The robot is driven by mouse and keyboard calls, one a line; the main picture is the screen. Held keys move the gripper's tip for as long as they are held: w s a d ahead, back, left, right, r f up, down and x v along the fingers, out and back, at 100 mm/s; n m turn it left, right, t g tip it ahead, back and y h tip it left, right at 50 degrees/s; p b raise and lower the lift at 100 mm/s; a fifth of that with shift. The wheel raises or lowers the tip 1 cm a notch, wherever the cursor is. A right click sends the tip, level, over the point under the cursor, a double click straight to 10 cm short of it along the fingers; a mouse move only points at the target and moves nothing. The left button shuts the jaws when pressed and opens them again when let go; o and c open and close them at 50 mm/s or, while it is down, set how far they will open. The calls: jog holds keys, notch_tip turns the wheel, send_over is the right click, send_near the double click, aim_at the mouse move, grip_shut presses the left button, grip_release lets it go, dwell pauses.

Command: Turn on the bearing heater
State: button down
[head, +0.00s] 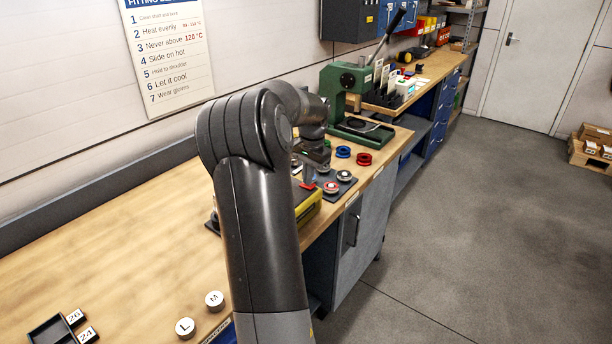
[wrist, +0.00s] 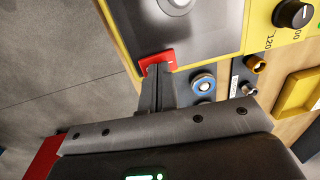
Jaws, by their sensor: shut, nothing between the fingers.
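The bearing heater is a yellow-bodied unit (head: 308,212) on the bench, partly hidden behind my arm in the head view. In the wrist view its yellow case (wrist: 262,35) fills the upper right, with a grey top plate and a black dial (wrist: 293,14) beside printed numbers. A red part (wrist: 157,60) shows at the plate's corner. My gripper (wrist: 158,72) is shut and empty, with its fingertips right at this red part. I cannot tell whether they touch it. In the head view my gripper (head: 309,174) is over the heater's far end.
A round blue-ringed piece (wrist: 203,83) lies close beside my fingers. A red-ringed piece (head: 330,187), red ring (head: 364,159) and blue ring (head: 343,151) lie farther along the bench. A green press (head: 345,85) stands behind. The near bench top (head: 110,250) is mostly clear.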

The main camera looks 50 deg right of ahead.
notch_tip(320, 180, up, 14)
jog(key=w, duration=0.2)
dwell(0.4)
dwell(0.5)
jog(key=a+r+n+t, duration=0.3)
jog(key=a+n, duration=0.6)
jog(key=a, duration=2.2)
jog(key=s+a+f+n, duration=0.4)
jog(key=s+a, duration=0.2)
jog(key=a, duration=0.3)
jog(key=s+a+f+n+t, duration=0.1)
jog(key=s+a+f+n, duration=0.2)
jog(key=s+a+n, duration=0.2)
jog(key=s+a, duration=0.2)
jog(key=a, duration=0.2)
jog(key=shift+s+a+f+t, duration=0.2)
jog(key=shift+a+f+t, duration=0.1)
jog(key=shift+f, duration=0.1)
jog(key=c, duration=2.2)
grip_release()
